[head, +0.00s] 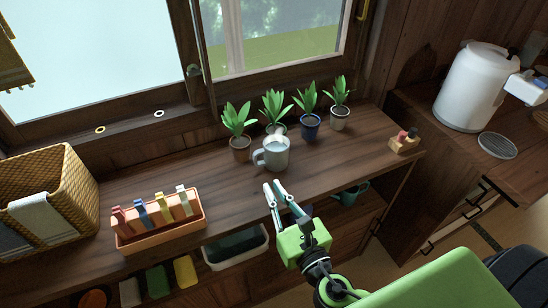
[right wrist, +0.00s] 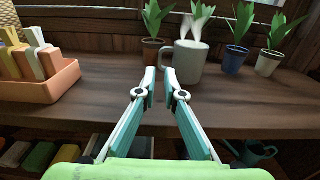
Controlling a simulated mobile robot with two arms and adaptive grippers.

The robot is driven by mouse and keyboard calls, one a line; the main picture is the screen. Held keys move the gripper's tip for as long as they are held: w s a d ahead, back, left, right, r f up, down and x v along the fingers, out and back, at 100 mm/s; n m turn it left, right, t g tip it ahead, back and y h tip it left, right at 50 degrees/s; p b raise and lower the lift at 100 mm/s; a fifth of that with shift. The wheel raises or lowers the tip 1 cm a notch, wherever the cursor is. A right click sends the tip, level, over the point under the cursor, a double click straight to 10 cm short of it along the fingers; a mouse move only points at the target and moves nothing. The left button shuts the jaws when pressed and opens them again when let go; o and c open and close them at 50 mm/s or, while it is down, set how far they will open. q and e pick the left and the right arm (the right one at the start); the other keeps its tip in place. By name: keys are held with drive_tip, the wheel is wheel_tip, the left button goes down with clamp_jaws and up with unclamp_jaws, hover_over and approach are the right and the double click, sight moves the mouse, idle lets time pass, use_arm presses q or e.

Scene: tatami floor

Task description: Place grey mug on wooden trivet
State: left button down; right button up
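The grey mug (head: 274,154) stands upright on the dark wooden counter, in front of the potted plants, its handle to the left. It also shows in the right wrist view (right wrist: 187,62), just beyond my fingertips. My right gripper (head: 273,186) is at the counter's front edge, short of the mug. Its fingers (right wrist: 159,84) are apart by a narrow gap with nothing between them. A brown slatted piece (head: 541,117) at the right edge may be the wooden trivet; it is cut off, so I cannot be sure. My left gripper is not in view.
Several potted plants (head: 237,142) line the back of the counter. An orange box with coloured pegs (head: 190,225) and a wicker basket (head: 75,190) stand left. A small wooden block (head: 404,146) sits right.

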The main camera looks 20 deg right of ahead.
sight(255, 156)
drive_tip(key=w, duration=0.3)
drive_tip(key=w+p, duration=0.1)
drive_tip(key=w, duration=0.3)
drive_tip(key=shift+a+r, duration=0.15)
drive_tip(key=shift+w, duration=3.15)
clamp_jaws()
drive_tip(key=shift+r, duration=0.2)
